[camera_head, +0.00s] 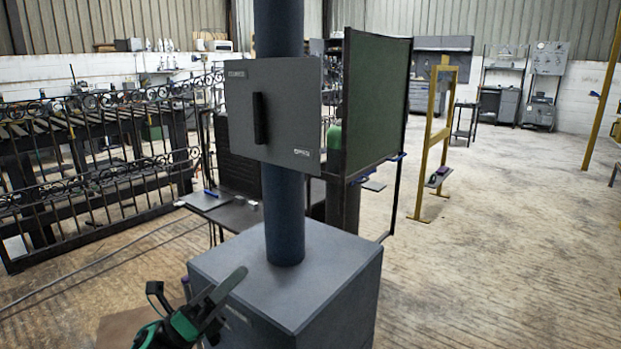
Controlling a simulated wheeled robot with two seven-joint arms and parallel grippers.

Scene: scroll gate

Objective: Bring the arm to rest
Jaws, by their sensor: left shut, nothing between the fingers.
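My left gripper (232,284), black with green parts, is low in the head view, left of centre. Its fingers are shut and empty and point up and to the right. In the picture it overlaps the front left side of a grey box (330,270); whether it touches the box I cannot tell. My right gripper is not in view.
A dark blue-grey column (284,215) rises from the box. A grey panel (290,90) with a black upright handle (259,118) is at the column. Behind stand a green board (375,95) and a black scroll gate (90,175).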

